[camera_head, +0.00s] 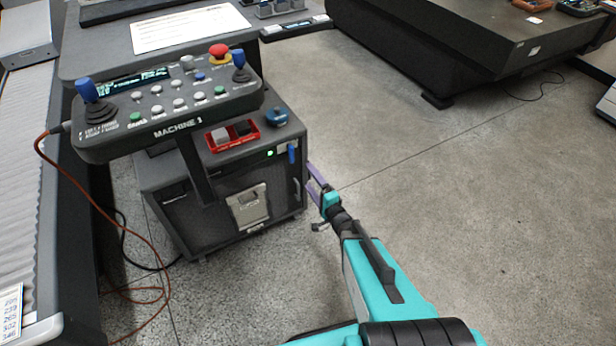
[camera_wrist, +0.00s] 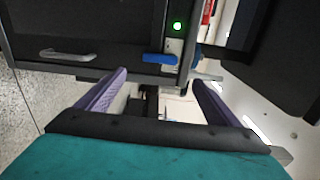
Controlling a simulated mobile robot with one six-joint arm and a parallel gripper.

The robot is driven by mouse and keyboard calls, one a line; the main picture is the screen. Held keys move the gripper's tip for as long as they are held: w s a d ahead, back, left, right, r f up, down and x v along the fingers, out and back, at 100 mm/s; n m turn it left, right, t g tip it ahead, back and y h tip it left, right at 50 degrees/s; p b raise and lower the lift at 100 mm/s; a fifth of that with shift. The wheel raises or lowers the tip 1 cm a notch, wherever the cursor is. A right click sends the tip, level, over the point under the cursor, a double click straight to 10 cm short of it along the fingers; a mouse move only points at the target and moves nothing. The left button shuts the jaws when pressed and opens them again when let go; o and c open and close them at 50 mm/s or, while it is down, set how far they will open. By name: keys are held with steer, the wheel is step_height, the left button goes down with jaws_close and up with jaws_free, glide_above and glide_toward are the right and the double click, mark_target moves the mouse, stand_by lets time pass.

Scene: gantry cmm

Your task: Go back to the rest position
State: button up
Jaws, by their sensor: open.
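My gripper (camera_head: 314,183) is beside the right side of the dark cabinet (camera_head: 186,215), near its front right corner. In the wrist view my gripper (camera_wrist: 160,86) has its two purple fingers spread apart, with nothing between them. The cabinet front fills the upper left of that view, with a handle (camera_wrist: 69,54), a blue lever (camera_wrist: 160,58) and a lit green light (camera_wrist: 177,25). The head view also shows the blue lever (camera_head: 291,153) close to my fingers. Whether the fingers touch the cabinet cannot be told.
The control panel (camera_head: 165,103), with joysticks and a red stop button (camera_head: 219,51), stands over the cabinet. A red tray (camera_head: 232,134) and a blue knob (camera_head: 277,117) are on the cabinet top. An orange cable (camera_head: 75,200) hangs at left. The floor (camera_head: 420,170) to the right is clear.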

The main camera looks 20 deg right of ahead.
steer(key=shift+s+d, duration=0.1)
steer(key=shift+s, duration=0.3)
stand_by(0.3)
steer(key=a, duration=0.6)
steer(key=s+d+f+n+g+h+p, duration=0.1)
steer(key=s+d+f+n+g+h, duration=0.15)
steer(key=s+f+g, duration=0.5)
steer(key=s+d+f+n+g+h+p, duration=0.1)
steer(key=s+f+n+g+h, duration=0.2)
steer(key=s+f, duration=0.6)
steer(key=s+a+n+g+y, duration=0.1)
steer(key=s+n+g, duration=0.9)
steer(key=s, duration=1.3)
steer(key=shift+s+a+g, duration=0.4)
steer(key=shift+a+g, duration=0.1)
steer(key=shift+g, duration=0.65)
